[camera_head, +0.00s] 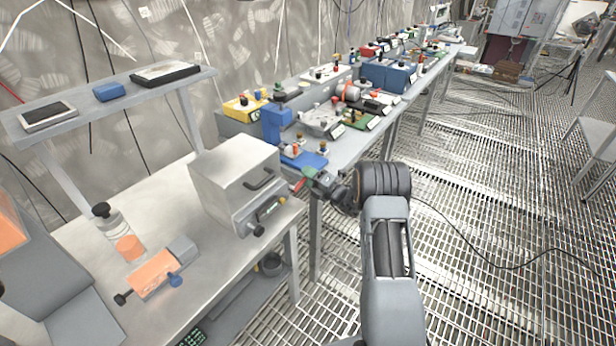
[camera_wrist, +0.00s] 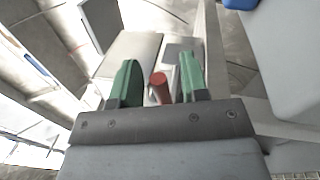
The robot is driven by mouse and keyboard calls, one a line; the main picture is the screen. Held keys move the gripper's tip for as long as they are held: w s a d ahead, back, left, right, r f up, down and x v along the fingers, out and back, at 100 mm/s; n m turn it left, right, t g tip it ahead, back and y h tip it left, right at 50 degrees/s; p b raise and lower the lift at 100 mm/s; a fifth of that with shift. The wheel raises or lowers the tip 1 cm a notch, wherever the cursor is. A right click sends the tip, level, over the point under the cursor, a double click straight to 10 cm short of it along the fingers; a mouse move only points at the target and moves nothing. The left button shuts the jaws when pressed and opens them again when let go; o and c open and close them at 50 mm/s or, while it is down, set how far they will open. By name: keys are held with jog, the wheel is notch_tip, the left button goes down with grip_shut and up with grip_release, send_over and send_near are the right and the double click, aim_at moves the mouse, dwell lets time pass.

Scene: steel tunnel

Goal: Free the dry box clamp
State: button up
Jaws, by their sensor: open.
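The dry box (camera_head: 235,175) is a grey metal box on the near table, with a dark handle and a small display panel on its front. A red cylindrical handle (camera_wrist: 159,90), likely part of the clamp, stands between the two green fingers of my gripper (camera_wrist: 158,65) in the wrist view. The gripper is open, with a gap on both sides of the handle. In the head view my gripper (camera_head: 304,179) is at the box's front right edge, with the red handle (camera_head: 298,185) beside its fingers. The rest of the clamp is hidden or too small to make out.
An orange device (camera_head: 152,275) and a clear jar (camera_head: 115,230) stand left on the near table. A raised shelf (camera_head: 75,117) is behind. A long bench of instruments, with a blue block (camera_head: 276,123), runs to the back. The grated floor at right is mostly open.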

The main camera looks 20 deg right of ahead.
jog(key=v, duration=1.3)
jog(key=shift+s+d+b, duration=0.25)
jog(key=shift+s+b, duration=0.05)
jog(key=shift+b, duration=0.15)
jog(key=shift+f, duration=0.15)
